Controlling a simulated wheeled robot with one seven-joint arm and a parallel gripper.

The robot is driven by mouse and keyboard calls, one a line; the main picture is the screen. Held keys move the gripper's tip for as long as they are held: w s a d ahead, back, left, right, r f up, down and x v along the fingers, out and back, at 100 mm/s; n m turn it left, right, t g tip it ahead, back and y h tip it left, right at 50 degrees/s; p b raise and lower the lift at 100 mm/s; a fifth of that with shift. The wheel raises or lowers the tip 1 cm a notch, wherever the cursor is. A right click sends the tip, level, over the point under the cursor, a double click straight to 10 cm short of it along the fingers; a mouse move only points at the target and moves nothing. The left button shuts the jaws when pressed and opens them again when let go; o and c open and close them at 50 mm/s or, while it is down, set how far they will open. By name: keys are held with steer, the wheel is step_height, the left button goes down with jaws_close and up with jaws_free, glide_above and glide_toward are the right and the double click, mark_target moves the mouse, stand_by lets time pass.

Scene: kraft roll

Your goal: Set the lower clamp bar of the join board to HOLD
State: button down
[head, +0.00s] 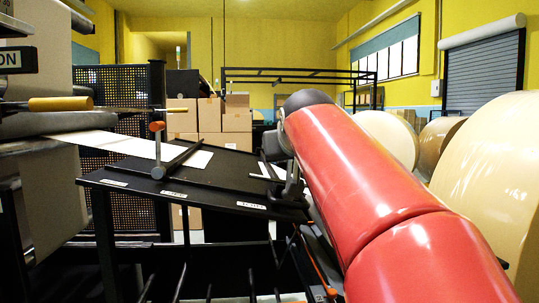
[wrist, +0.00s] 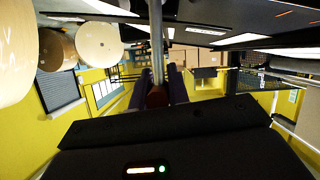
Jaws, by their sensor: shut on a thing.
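The black join board (head: 215,179) slopes in the middle of the head view, with labels along its front edge too small to read. A left clamp bar (head: 185,158) has a grey lever with an orange knob (head: 157,127) standing upright. A right clamp bar (head: 270,170) has a grey lever base (head: 291,188) beside my red arm; I take this as the lower bar. In the wrist view my gripper (wrist: 158,92) is shut around the dark red end of a grey lever rod (wrist: 157,45).
A pale paper strip (head: 115,144) runs from the roller at left onto the board. A yellow-handled tool (head: 60,104) projects at left. Large kraft rolls (head: 490,170) stand at right. Cartons (head: 210,118) are stacked behind the board. A black mesh panel (head: 120,85) stands at left.

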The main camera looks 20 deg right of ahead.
steer(key=c, duration=1.3)
jaws_free()
steer(key=shift+c, duration=0.2)
steer(key=v, duration=0.7)
steer(key=shift+s, duration=0.35)
steer(key=shift+a+r, duration=0.1)
steer(key=shift+a, duration=0.05)
